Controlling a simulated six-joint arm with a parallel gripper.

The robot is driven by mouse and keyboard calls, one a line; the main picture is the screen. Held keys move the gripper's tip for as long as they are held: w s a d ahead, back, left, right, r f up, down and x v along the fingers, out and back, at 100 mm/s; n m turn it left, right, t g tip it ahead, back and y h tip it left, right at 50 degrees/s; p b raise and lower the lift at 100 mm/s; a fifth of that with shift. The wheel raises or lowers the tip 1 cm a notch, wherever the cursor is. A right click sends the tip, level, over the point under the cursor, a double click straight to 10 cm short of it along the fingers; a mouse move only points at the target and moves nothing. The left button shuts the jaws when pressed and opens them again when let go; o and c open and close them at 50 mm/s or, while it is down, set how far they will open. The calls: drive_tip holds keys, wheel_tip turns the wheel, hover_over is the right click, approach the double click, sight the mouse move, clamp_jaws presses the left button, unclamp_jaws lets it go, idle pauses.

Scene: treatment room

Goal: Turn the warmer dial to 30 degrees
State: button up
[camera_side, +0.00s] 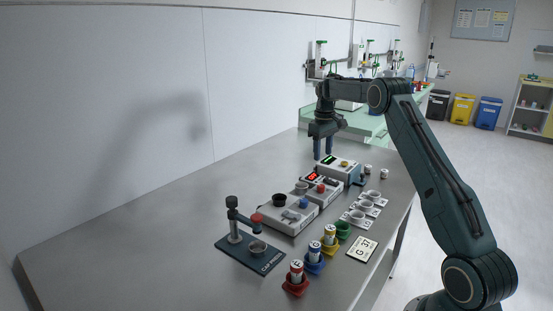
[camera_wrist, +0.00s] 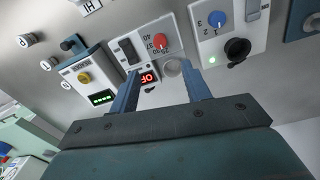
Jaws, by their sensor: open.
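The warmer (camera_side: 312,189) is the middle of three white-topped boxes on the steel table. Its red dial (camera_wrist: 158,41) has printed numbers beside it, including 30, 37 and 40; I cannot tell where its pointer stands. The red dial also shows in the side view (camera_side: 321,188). A red lit display (camera_wrist: 148,77) on the warmer is too small to read surely. My gripper (camera_side: 322,157) is open and empty, pointing down above the boxes. In the wrist view my gripper (camera_wrist: 160,69) has its fingertips either side of the display and round well, with the dial beyond them.
Beside the warmer stand a box with a blue knob (camera_wrist: 218,19) and black cup (camera_wrist: 237,50), and one with a yellow knob (camera_wrist: 84,78). White cups (camera_side: 366,207), coloured vial holders (camera_side: 296,282) and a small stand (camera_side: 236,236) are nearby. The table's left part is clear.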

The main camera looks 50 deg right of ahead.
sight(321, 186)
wheel_tip(321, 186, down, 13)
drive_tip(key=shift+d+f, duration=0.1)
drive_tip(key=shift+d, duration=0.05)
idle(0.5)
drive_tip(key=shift+c, duration=0.2)
drive_tip(key=c, duration=1)
